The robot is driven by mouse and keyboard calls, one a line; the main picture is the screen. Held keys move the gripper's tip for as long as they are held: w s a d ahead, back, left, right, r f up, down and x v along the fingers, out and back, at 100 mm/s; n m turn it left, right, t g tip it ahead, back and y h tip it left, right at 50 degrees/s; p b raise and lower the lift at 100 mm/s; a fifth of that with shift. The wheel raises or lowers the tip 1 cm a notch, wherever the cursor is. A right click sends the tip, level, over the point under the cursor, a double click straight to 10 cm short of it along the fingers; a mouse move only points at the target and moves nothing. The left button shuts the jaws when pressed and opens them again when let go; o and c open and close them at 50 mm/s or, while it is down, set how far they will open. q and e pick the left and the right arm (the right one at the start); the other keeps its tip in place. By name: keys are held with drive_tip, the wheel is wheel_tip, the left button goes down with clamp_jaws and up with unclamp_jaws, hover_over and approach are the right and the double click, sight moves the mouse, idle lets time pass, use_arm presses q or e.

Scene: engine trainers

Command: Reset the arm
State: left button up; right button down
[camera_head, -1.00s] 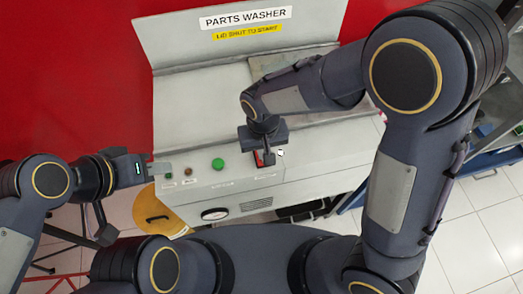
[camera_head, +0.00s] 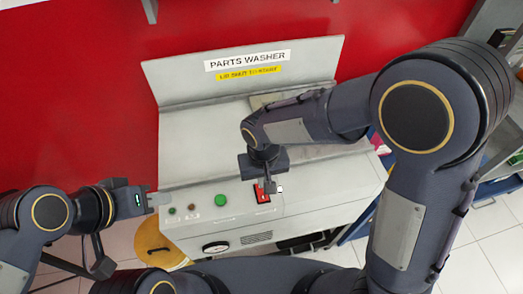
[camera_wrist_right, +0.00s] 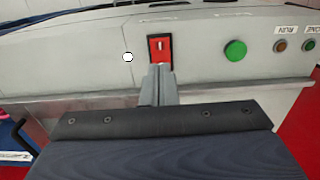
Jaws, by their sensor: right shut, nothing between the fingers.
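My right gripper (camera_head: 269,187) is over the front panel of the parts washer (camera_head: 330,187), beside a red switch (camera_head: 262,194). In the right wrist view its fingers (camera_wrist_right: 161,80) are together and empty, with their tips just below the red switch (camera_wrist_right: 160,50) in the picture. I cannot tell whether they touch it. My left gripper (camera_head: 158,199) is at the left end of the washer's panel, its fingers seen small and edge-on, so I cannot tell if they are apart.
A green button (camera_head: 221,201) and two small lamps (camera_head: 181,210) are on the panel, with a gauge (camera_head: 215,247) below. A red wall (camera_head: 90,110) is behind.

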drive_tip(key=s+d+r+m+t+y, duration=0.2)
drive_tip(key=s+d+r, duration=0.4)
drive_tip(key=d, duration=0.4)
drive_tip(key=s+d+r+m+t+y, duration=0.1)
drive_tip(key=s+d+r+m+t, duration=0.1)
drive_tip(key=s+d+r, duration=0.3)
drive_tip(key=d+r+t, duration=0.1)
drive_tip(key=d+r, duration=0.1)
drive_tip(key=d, duration=0.2)
drive_tip(key=shift+s+d+r+t+y, duration=0.15)
drive_tip(key=shift+s+d+t+y, duration=0.15)
drive_tip(key=shift+s+d+y, duration=0.1)
idle(1.1)
